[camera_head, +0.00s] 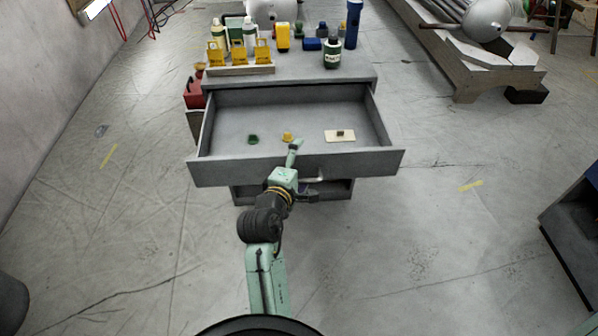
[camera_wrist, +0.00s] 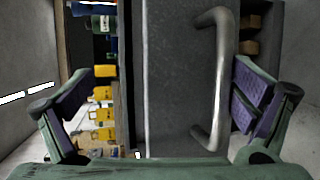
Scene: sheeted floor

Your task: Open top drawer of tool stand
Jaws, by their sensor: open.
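The grey tool stand (camera_head: 320,76) has its top drawer (camera_head: 380,162) pulled well out. The drawer's metal bar handle (camera_head: 317,179) is partly hidden behind my gripper (camera_head: 301,174). In the wrist view my gripper (camera_wrist: 174,85) is open, with one finger on each side of the drawer front (camera_wrist: 178,95). The curved handle (camera_wrist: 222,80) lies between the fingers, closer to the right one. The fingers do not look closed on it; whether one touches it I cannot tell.
Inside the drawer are a green piece (camera_head: 253,139), a yellow piece (camera_head: 287,136) and a light plate with a dark block (camera_head: 339,135). Bottles and yellow containers stand on top. A dark cabinet (camera_head: 575,225) is at the right. The floor in front is clear.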

